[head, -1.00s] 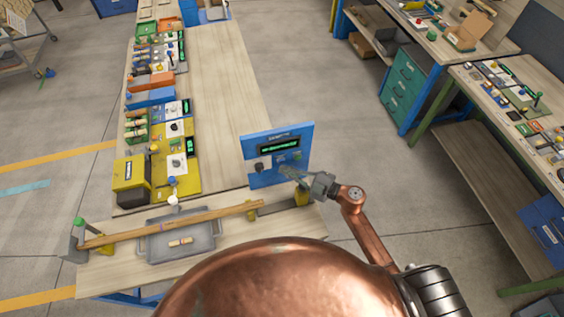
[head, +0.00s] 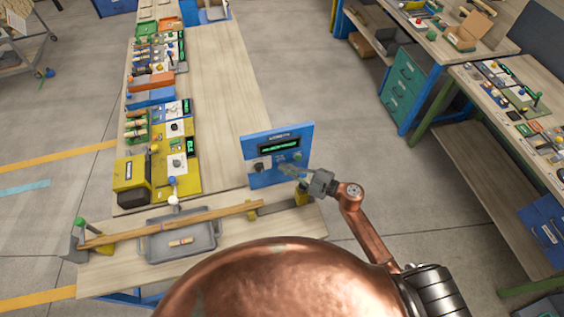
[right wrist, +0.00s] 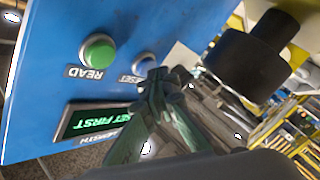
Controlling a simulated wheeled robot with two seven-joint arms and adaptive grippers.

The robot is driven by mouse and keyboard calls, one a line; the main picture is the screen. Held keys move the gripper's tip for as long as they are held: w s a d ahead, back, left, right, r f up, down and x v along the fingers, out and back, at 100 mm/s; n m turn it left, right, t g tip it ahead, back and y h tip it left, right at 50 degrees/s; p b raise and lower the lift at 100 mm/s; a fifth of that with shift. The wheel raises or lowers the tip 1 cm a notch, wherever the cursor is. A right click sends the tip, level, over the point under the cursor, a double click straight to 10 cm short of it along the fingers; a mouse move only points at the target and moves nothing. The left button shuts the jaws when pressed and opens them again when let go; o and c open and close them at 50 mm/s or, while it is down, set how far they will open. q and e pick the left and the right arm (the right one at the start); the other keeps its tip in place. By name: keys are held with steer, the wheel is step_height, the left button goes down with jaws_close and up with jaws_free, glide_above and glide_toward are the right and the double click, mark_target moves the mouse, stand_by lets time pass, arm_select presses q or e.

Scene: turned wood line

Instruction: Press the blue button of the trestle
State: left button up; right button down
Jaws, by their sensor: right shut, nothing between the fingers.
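The blue panel (head: 250,145) of the trestle stands at the far right of the wooden bench. In the right wrist view the blue button (right wrist: 145,64) shows upside down, its label partly hidden and ending in "SET". It lies between the green READ button (right wrist: 98,52) and a black knob (right wrist: 250,60). My right gripper (right wrist: 155,84) is shut and empty, its fingertips close beside the blue button; I cannot tell whether they touch it. In the head view the gripper (head: 284,168) reaches the panel from the right. My left gripper is not in view.
The panel's display (right wrist: 95,120) reads in part "SET FIRST". A wooden bar (head: 200,220) crosses above a grey tray (head: 205,242) on the bench. A yellow station (head: 132,172) and several others line the bench. Bare floor lies right of the panel.

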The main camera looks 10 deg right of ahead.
steer(key=shift+w, duration=0.25)
stand_by(0.3)
steer(key=shift+s+p, duration=0.4)
steer(key=shift+s, duration=0.4)
steer(key=s+p, duration=0.1)
steer(key=s, duration=0.4)
steer(key=shift+d+p, duration=0.1)
steer(key=shift+p, duration=0.25)
stand_by(0.7)
